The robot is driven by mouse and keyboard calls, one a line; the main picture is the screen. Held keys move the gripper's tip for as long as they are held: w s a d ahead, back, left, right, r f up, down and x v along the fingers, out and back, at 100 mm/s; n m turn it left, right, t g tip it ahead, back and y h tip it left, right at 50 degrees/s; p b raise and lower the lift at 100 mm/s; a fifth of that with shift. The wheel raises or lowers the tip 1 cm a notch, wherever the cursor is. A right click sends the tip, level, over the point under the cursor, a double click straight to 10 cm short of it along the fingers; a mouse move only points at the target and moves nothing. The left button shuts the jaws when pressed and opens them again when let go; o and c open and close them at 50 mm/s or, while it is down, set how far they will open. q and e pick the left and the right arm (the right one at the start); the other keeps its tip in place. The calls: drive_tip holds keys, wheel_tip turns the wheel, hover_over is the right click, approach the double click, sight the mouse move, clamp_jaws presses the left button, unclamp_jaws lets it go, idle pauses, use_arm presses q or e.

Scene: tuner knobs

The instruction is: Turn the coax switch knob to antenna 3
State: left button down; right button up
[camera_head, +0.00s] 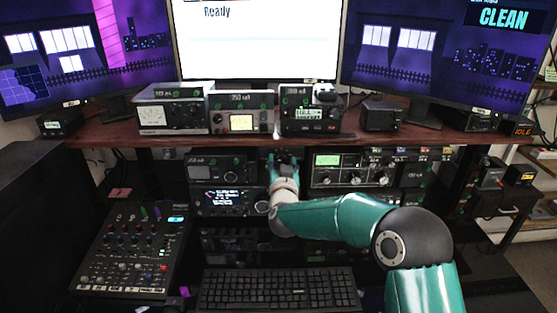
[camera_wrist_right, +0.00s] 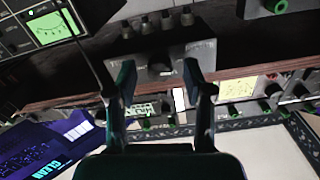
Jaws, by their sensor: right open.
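The coax switch looks like a grey box (camera_wrist_right: 140,52) with a dark round knob (camera_wrist_right: 159,66) on its face, in the right wrist view. Several round connectors stand along one edge of the box. My right gripper (camera_wrist_right: 160,78) is open, and its two fingertips lie to either side of the knob in that view. I cannot tell whether they touch it. The knob's pointer and its antenna marks are too dark to read. In the head view my right gripper (camera_head: 285,157) reaches in under the shelf and hides the switch. My left gripper is not in view.
Radios flank my right gripper under the wooden shelf (camera_head: 375,127): one with a blue display (camera_head: 222,197) at left, one with a green screen (camera_head: 327,160) at right. A keyboard (camera_head: 278,289) and a mixer (camera_head: 135,245) lie in front. More devices stand on the shelf.

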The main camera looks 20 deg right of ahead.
drive_tip(key=shift+w, duration=0.3)
